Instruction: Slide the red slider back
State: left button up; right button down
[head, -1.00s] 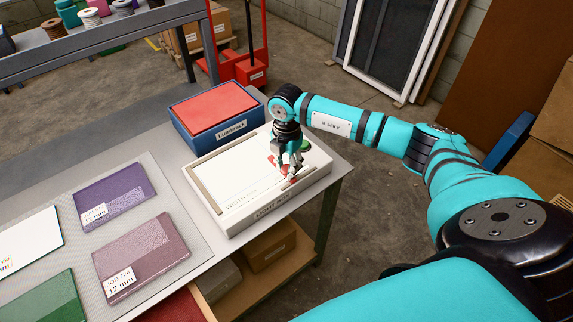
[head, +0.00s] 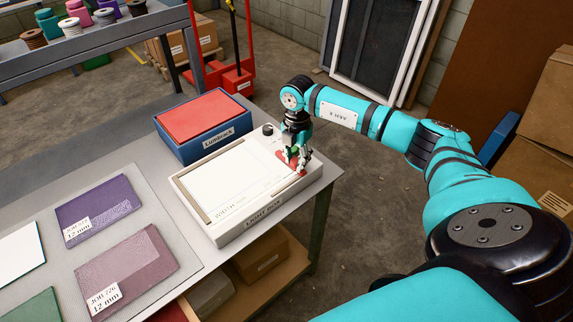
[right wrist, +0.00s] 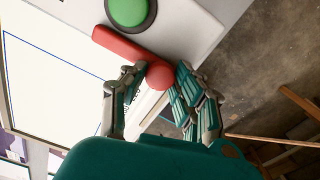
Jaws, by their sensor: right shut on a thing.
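The red slider (head: 284,158) sits on the white light box (head: 236,229), at the box's right end. In the right wrist view the slider shows as a red bar (right wrist: 121,45) ending in a round red knob (right wrist: 160,76). My right gripper (head: 300,167) comes down on it from above. In the right wrist view its fingers (right wrist: 161,77) are closed on both sides of the knob. A round green button (right wrist: 128,10) lies beside the bar. In the head view the gripper hides part of the slider. My left gripper is in no view.
A blue box with a red top (head: 203,117) stands just behind the light box. A black knob (head: 267,129) sits at the light box's back corner. Purple (head: 98,209) and mauve (head: 133,272) sample panels lie on the mat at left. The table's right edge is close to the light box.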

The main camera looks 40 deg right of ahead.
aim_at(297, 159)
jog(key=c, duration=1)
grip_release()
jog(key=shift+d, duration=0.25)
notch_tip(297, 159, up, 12)
jog(key=shift+r, duration=0.1)
